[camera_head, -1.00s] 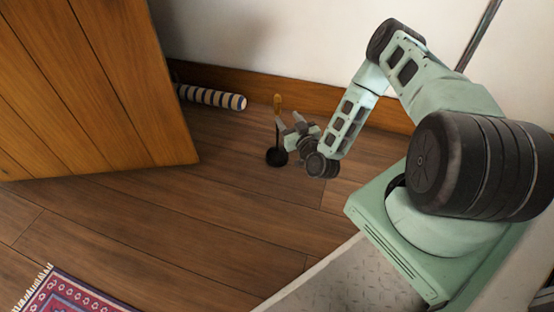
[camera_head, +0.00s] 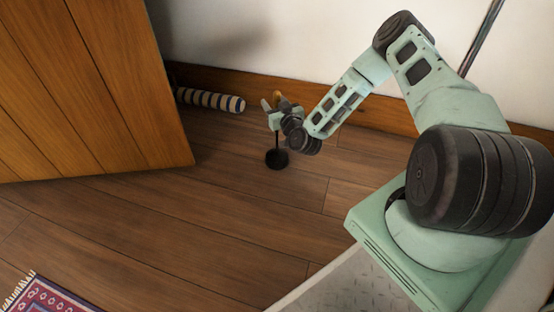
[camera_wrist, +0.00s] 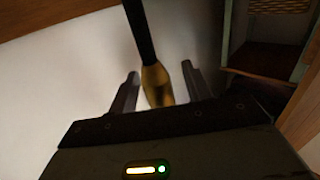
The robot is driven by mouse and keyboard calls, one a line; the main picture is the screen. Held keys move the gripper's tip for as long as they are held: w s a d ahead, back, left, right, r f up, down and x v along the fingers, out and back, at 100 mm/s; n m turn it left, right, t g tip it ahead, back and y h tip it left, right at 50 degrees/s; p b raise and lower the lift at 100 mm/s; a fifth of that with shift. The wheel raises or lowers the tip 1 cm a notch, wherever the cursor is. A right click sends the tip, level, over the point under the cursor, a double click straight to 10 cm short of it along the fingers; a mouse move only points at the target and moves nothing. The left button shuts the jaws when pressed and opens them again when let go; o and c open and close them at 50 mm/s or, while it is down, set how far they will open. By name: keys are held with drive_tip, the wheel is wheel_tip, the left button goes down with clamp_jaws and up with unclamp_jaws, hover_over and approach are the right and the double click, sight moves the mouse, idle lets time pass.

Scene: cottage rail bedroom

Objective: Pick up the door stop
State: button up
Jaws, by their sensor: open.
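The door stop (camera_head: 277,159) appears to be the upright piece on the floor with a round black base, a thin black rod and a golden top. My gripper (camera_head: 272,106) is at its upper end in the head view and partly hides the golden top. In the wrist view the golden end of the door stop (camera_wrist: 157,87) and its black rod show between the two fingers of my gripper (camera_wrist: 160,69). The fingers are open, one on each side, with a visible gap to the golden part.
A striped roll (camera_head: 211,100) lies on the floor by the skirting board (camera_head: 355,112), beside the wooden door (camera_head: 120,90). A patterned rug (camera_head: 50,298) lies at the lower left. The floor in front of the door stop is clear.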

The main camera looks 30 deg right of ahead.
clamp_jaws()
idle(1.3)
drive_tip(key=shift+r, duration=0.15)
